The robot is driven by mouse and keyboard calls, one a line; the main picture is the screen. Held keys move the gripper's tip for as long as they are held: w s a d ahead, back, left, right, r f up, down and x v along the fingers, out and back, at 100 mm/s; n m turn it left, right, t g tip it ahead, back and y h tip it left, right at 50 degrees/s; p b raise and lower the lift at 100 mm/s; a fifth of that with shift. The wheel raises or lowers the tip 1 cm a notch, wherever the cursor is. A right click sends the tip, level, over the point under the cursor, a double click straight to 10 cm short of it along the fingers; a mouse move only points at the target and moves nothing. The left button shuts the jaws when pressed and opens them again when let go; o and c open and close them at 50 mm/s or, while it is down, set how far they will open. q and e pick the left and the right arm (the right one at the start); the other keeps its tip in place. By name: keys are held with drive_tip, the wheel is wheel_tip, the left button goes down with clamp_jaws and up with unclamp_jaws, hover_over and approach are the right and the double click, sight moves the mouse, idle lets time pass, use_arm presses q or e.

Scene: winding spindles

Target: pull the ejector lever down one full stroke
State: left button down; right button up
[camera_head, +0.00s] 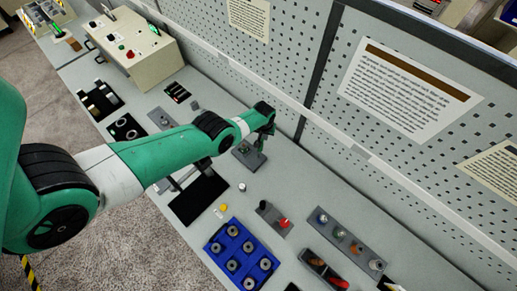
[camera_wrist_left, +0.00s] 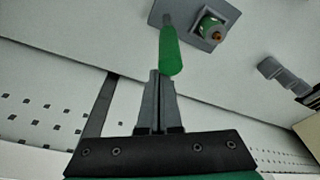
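The ejector lever has a long green handle (camera_wrist_left: 170,50), which shows in the left wrist view just beyond my left gripper (camera_wrist_left: 158,78). The two grey fingers are together with only a thin line between them. The handle's rounded end overlaps the fingertips in this view; I cannot tell whether they touch. The lever stands at a grey base plate (camera_wrist_left: 226,14) carrying a small spindle (camera_wrist_left: 211,29) with a green part and a brownish tip. In the head view the plate (camera_head: 250,159) lies beneath my left gripper (camera_head: 266,143), which partly hides the lever. My right gripper is not in view.
A beige control box (camera_head: 135,50) stands at the back left. A blue tray (camera_head: 213,247) with several round parts lies at the front. A grey rack (camera_head: 345,240) with several pieces is to its right. A perforated panel (camera_head: 300,60) rises behind the bench.

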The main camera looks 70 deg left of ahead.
use_arm(q)
drive_tip(key=shift+b+x, duration=0.7)
drive_tip(key=shift+x, duration=0.3)
drive_tip(key=shift+s+d+r, duration=0.1)
drive_tip(key=shift+s+d, duration=0.1)
drive_tip(key=shift+s+d+r+p, duration=0.3)
drive_tip(key=shift+s+p, duration=0.15)
drive_tip(key=shift+p, duration=0.65)
drive_tip(key=shift+s+p, duration=0.25)
drive_tip(key=shift+p, duration=0.15)
drive_tip(key=shift+f, duration=0.1)
